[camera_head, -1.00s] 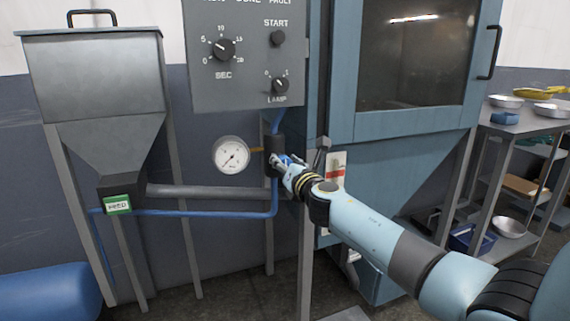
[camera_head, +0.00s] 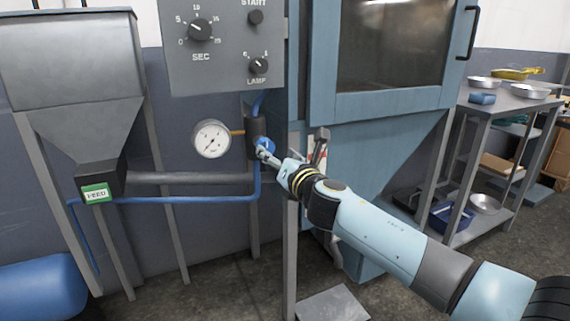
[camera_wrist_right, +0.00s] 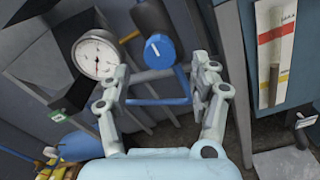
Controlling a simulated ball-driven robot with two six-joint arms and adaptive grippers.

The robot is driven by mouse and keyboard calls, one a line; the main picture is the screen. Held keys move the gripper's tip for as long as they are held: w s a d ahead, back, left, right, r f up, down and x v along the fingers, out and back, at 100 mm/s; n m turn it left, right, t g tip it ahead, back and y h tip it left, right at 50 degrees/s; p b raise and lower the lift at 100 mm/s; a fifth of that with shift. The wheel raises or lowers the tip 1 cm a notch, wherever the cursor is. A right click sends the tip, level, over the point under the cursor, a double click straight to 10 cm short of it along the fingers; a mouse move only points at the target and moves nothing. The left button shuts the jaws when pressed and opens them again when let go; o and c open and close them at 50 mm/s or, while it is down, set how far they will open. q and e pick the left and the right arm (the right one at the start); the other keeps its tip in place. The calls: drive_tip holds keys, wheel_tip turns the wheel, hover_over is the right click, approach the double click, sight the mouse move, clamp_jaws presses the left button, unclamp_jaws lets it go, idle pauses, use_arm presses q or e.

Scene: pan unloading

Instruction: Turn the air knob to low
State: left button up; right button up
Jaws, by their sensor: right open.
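The blue air knob (camera_head: 265,146) sits on a dark cylindrical regulator (camera_head: 253,128) beside the pressure gauge (camera_head: 212,139). In the right wrist view the knob (camera_wrist_right: 159,47) has a white mark on its face and lies ahead of the fingers, between them and beyond the tips. The gauge (camera_wrist_right: 95,55) shows left of it, partly behind a finger. My right gripper (camera_wrist_right: 158,80) is open and empty, its fingers spread. In the head view my right gripper (camera_head: 266,155) is right at the knob and covers part of it; contact cannot be told. My left gripper is not in view.
The grey control panel (camera_head: 222,75) with dials is above. A blue cabinet (camera_head: 380,130) stands right of the regulator, and a grey hopper (camera_head: 75,80) left. A blue pipe (camera_head: 180,200) runs below. A metal table (camera_head: 510,98) with pans stands far right.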

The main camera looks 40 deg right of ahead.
drive_tip(key=v, duration=0.5)
drive_tip(key=shift+a, duration=0.1)
idle(0.3)
drive_tip(key=s+f+m+g, duration=0.3)
drive_tip(key=s+f, duration=0.3)
drive_tip(key=f, duration=0.5)
drive_tip(key=s+f+m+g, duration=0.25)
drive_tip(key=s+f, duration=0.35)
drive_tip(key=f, duration=0.5)
drive_tip(key=s+f+m+g, duration=0.3)
drive_tip(key=s+f, duration=0.3)
drive_tip(key=f, duration=0.5)
drive_tip(key=s+a+f+m+g+y, duration=0.1)
drive_tip(key=s+a+f+m+g, duration=0.1)
drive_tip(key=s+f+m, duration=0.4)
drive_tip(key=s+a+f+m+g+y, duration=0.1)
drive_tip(key=s+a+f+m+g, duration=0.2)
drive_tip(key=s, duration=1.4)
drive_tip(key=s+a+f+m+g+y, duration=0.1)
drive_tip(key=s+a+f+m+g, duration=0.1)
drive_tip(key=s+f+m, duration=0.7)
drive_tip(key=s+m+g, duration=0.1)
drive_tip(key=s, duration=0.1)
drive_tip(key=shift+s+a+m, duration=0.3)
drive_tip(key=shift+s+m, duration=0.05)
drive_tip(key=shift+s, duration=0.05)
